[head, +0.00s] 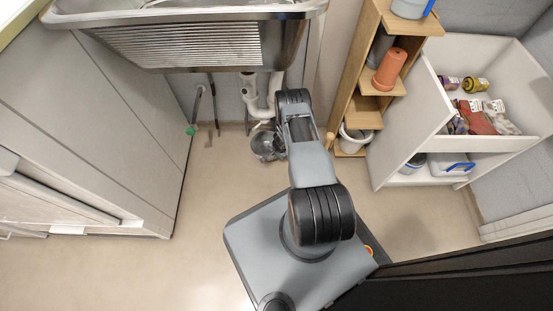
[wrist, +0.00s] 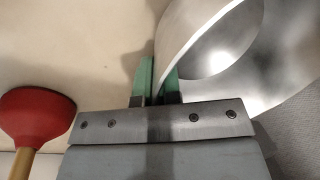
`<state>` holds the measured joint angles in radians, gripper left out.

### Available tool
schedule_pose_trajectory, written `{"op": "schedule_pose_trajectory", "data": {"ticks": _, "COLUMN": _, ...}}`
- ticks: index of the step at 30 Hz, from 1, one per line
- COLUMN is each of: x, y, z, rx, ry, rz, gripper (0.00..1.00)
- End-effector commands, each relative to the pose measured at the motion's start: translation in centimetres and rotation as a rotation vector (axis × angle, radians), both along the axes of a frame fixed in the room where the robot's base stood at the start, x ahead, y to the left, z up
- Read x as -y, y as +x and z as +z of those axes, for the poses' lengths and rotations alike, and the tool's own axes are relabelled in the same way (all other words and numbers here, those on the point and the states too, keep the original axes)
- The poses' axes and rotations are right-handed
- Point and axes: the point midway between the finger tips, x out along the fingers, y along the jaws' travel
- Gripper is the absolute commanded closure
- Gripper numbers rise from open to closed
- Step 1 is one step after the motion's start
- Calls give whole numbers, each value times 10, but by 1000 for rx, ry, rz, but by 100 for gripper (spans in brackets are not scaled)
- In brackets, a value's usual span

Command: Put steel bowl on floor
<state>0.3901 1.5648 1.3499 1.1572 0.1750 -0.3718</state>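The steel bowl (wrist: 215,55) is a shiny metal bowl filling the upper right of the wrist view. My gripper (wrist: 159,78) has its two green-tipped fingers on either side of the bowl's wall at the rim, shut on it. In the head view the bowl (head: 265,147) shows beside the end of my arm, below the sink pipes, partly hidden by the arm. The bowl looks tilted. I cannot tell whether it touches the floor (head: 215,200). My gripper is mostly hidden by my arm in the head view.
A red plunger (wrist: 37,115) is left of my gripper in the wrist view. The sink (head: 185,40) and white pipes (head: 262,100) are above. A wooden shelf (head: 362,113) with a white bucket (head: 355,138) stands right.

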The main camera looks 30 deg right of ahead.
Motion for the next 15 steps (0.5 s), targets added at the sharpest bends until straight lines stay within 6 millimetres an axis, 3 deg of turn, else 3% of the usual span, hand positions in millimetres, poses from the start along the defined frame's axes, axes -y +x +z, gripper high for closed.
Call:
{"op": "schedule_pose_trajectory", "data": {"ticks": 7, "x": 3, "y": 1, "z": -34, "rx": 0, "ry": 0, "rz": 0, "gripper": 100}}
{"op": "schedule_pose_trajectory", "data": {"ticks": 15, "x": 3, "y": 1, "z": -34, "rx": 0, "ry": -1, "rz": 0, "gripper": 100}}
